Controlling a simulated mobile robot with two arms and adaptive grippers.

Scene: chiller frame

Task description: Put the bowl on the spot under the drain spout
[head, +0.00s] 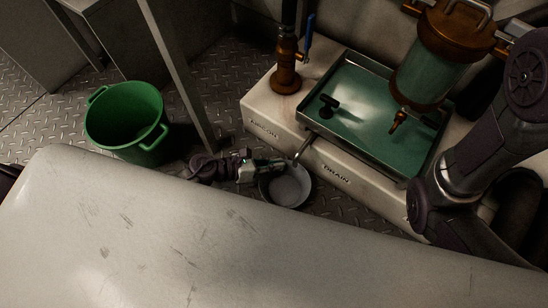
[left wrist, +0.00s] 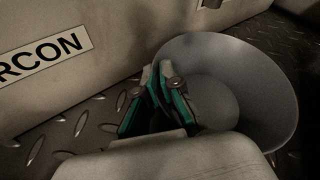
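The bowl (head: 291,188) is grey and round, upright, low by the base of the white plinth. The drain spout (head: 304,146) is a thin pipe from the tray, ending just above the bowl's far rim in the head view. My left gripper (head: 279,163) is at the bowl's far left rim. In the left wrist view its fingers (left wrist: 161,73) are close together with the rim of the bowl (left wrist: 235,85) between them, one finger inside and one outside. I cannot tell whether the bowl touches the floor. My right gripper is out of view.
A green bucket (head: 128,121) stands on the metal floor at the left, by a grey post (head: 180,75). The white plinth (head: 345,172) carries the tray (head: 350,141) and brass fittings. A large pale surface (head: 180,235) fills the foreground. My right arm is at right.

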